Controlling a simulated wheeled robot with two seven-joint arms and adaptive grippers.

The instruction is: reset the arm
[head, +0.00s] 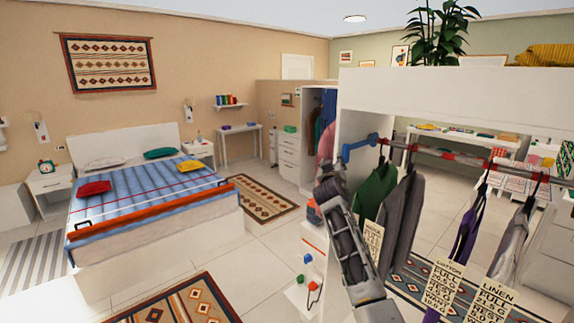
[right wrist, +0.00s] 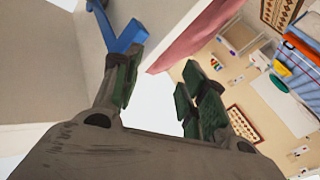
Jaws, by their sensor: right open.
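My right arm rises from the bottom of the head view, and its gripper (head: 328,180) is beside the open wardrobe, just below and left of the blue end of the clothes rail (head: 359,147). In the right wrist view the two dark green-padded fingers (right wrist: 158,84) are spread apart with nothing between them. The blue rail piece (right wrist: 122,36) shows just beyond the left finger there; whether they touch I cannot tell. My left gripper is not in view.
A green garment (head: 374,190), a grey garment (head: 401,208) and tagged clothes (head: 509,243) hang from the rail close right of my arm. The white wardrobe top (head: 450,90) is above. A bed (head: 150,200) stands left; tiled floor lies between.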

